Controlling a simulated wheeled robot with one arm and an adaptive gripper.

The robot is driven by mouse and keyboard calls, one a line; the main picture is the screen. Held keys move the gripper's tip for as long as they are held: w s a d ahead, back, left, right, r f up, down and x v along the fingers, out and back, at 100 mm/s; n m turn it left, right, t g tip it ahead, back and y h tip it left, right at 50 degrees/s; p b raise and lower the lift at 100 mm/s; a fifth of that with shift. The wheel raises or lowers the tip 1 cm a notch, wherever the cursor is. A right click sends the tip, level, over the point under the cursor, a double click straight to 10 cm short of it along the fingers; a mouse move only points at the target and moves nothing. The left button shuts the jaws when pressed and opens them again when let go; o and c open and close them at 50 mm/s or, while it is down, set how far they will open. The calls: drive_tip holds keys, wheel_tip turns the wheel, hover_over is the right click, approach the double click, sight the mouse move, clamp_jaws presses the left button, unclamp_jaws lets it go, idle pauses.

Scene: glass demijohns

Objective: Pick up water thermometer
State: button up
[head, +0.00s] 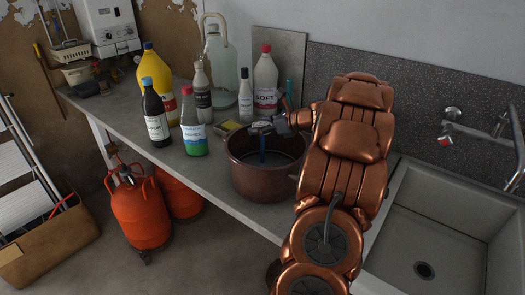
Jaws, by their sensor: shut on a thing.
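My gripper (263,129) is over the brown pot (262,182) on the counter, reaching in from the right. It is shut on a slim blue thing, which looks like the water thermometer (262,150). The thermometer hangs roughly upright below the fingers, its lower part within the pot's opening. Its top is hidden by the fingers. At this size I cannot tell whether its lower end touches the water or the pot.
A glass demijohn (219,65) stands at the back. A sink (440,235) is at the right. Orange gas cylinders (142,215) stand below the counter.

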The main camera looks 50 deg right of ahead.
drive_tip(key=c, duration=0.9)
